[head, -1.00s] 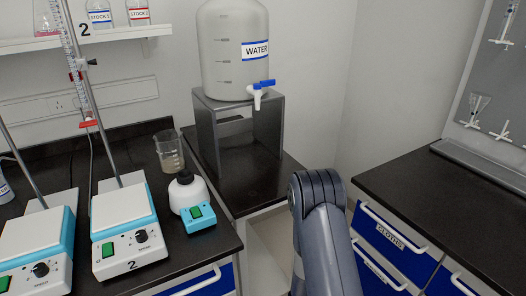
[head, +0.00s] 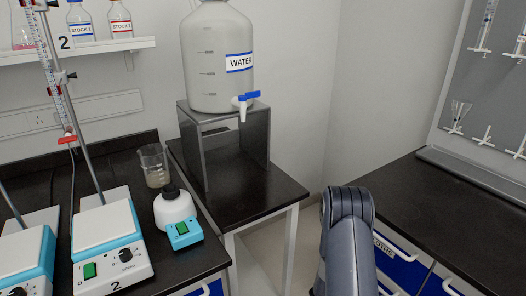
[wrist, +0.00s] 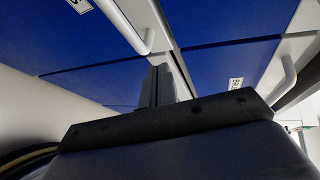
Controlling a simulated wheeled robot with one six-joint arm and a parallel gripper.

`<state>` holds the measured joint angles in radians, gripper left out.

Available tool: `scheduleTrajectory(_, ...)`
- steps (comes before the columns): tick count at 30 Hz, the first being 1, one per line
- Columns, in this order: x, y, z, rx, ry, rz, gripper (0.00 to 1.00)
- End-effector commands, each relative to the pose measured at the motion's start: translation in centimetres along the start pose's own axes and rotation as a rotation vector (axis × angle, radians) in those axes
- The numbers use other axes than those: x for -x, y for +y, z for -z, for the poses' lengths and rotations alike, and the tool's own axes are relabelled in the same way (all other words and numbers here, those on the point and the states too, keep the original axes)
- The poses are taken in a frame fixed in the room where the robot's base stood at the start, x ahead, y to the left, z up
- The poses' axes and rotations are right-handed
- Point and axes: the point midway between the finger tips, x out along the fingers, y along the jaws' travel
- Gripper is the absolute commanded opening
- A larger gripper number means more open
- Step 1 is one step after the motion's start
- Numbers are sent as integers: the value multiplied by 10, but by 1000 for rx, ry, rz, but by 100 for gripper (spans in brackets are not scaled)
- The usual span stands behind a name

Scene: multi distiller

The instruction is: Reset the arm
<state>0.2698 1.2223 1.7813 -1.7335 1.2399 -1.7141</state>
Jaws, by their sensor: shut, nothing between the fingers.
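My gripper (wrist: 158,86) shows in the wrist view as two dark fingers pressed together, with nothing between them. Blue drawer fronts (wrist: 85,45) with white handles (wrist: 286,80) lie behind the fingers; I cannot tell how close they are. In the head view my grey arm (head: 348,245) is folded at lower right, in front of the right counter's drawers, and the gripper itself is hidden.
A water tank (head: 215,60) stands on a metal stand (head: 255,135) at the back. The right countertop (head: 415,200) has clear room.

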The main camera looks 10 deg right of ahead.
Motion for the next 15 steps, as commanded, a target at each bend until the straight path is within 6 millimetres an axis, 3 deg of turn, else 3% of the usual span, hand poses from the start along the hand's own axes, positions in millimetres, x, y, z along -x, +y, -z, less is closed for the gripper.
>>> scheduleTrajectory(15, 80, 25, -1, 0, -4, 1, 0)
